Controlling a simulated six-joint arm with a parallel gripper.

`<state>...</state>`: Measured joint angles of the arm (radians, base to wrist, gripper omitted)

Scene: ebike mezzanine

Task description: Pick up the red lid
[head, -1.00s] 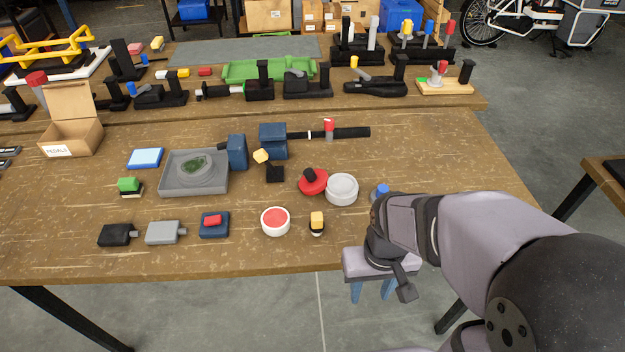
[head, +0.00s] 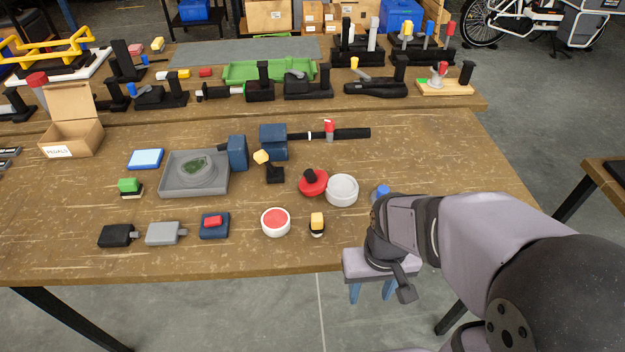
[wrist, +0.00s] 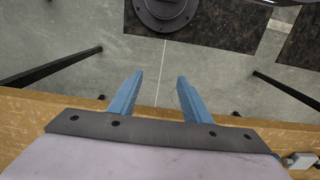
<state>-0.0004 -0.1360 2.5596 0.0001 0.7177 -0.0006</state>
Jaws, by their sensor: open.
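The red lid (head: 308,187) is a round disc with a black knob on top. It lies on the wooden table beside a round light grey container (head: 341,190), close against its left side. My gripper (head: 372,292) hangs past the table's front edge, to the right of and nearer than the lid. Its two blue fingers are apart with nothing between them. The wrist view also shows the open fingers (wrist: 157,90) over the grey floor; the lid is not in that view.
A white round piece with a red top (head: 275,222) and a yellow-topped block (head: 317,224) stand near the front edge. A blue-capped item (head: 381,192) is by my arm. A grey tray (head: 174,187) and navy blocks (head: 273,141) lie further left and behind.

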